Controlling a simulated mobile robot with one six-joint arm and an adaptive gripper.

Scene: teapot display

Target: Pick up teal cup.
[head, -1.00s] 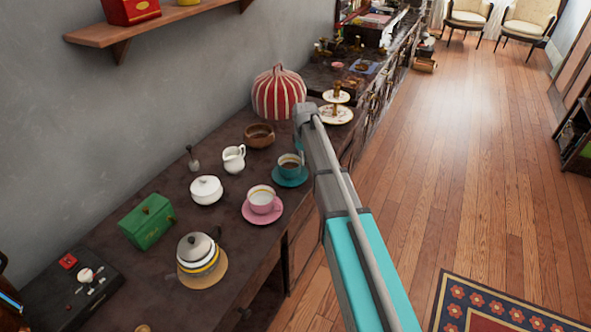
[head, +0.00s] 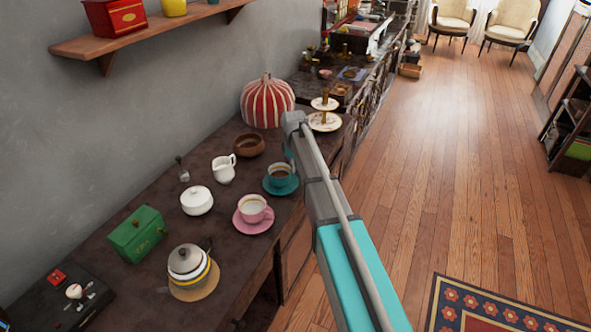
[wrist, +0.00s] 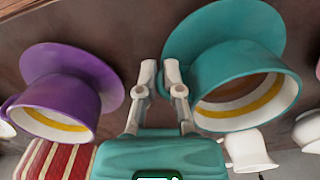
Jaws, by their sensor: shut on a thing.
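The teal cup (head: 281,171) stands on its teal saucer (head: 277,191), with dark liquid in it. In the wrist view, which is turned over, the teal cup (wrist: 235,75) is large on the right. My gripper (wrist: 160,68) is at its near side, its two pale fingertips close together with a narrow gap. It is shut on the teal cup, but the gripped part is hard to make out. In the head view my own arm hides most of the gripper.
A purple cup (wrist: 60,95) stands close on the gripper's other side. A pink cup (head: 255,209), a white creamer (head: 223,170), a brown bowl (head: 249,146), a striped cozy (head: 267,103) and a tiered stand (head: 323,123) are nearby.

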